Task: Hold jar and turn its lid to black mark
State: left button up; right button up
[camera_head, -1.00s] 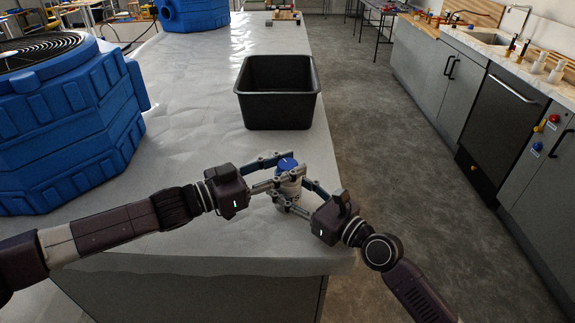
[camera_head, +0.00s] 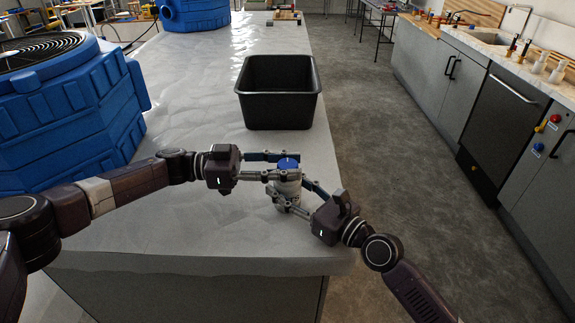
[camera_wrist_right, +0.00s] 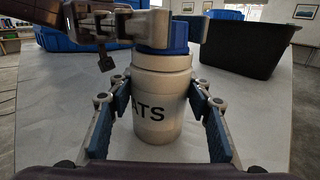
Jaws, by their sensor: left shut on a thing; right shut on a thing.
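A pale jar (camera_head: 289,188) with a blue lid (camera_head: 288,163) stands upright on the white counter near its front right edge. My right gripper (camera_head: 289,192) is shut on the jar body from the right; in the right wrist view its fingers (camera_wrist_right: 165,115) flank the jar (camera_wrist_right: 158,100), which has dark letters reading "ATS". My left gripper (camera_head: 287,166) is shut on the blue lid from the left, and its fingers cross in front of the lid (camera_wrist_right: 165,40) in the right wrist view. A small dark line shows on top of the lid. I cannot make out a black mark on the jar.
A black open bin (camera_head: 278,92) stands on the white counter (camera_head: 190,110) behind the jar. A large blue ribbed container (camera_head: 65,120) stands at the left. The counter drops to the floor (camera_head: 400,180) just right of the jar.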

jog(key=shift+s+a, duration=0.15)
jog(key=shift+a, duration=0.05)
dwell(0.3)
pick_arm(q)
jog(key=o, duration=1.2)
pick_arm(e)
jog(key=shift+d, duration=0.1)
pick_arm(q)
jog(key=shift+a, duration=0.1)
pick_arm(e)
jog(key=shift+d, duration=0.1)
pick_arm(q)
jog(key=a, duration=1.2)
pick_arm(e)
jog(key=o, duration=1.6)
pick_arm(q)
jog(key=shift+d, duration=0.1)
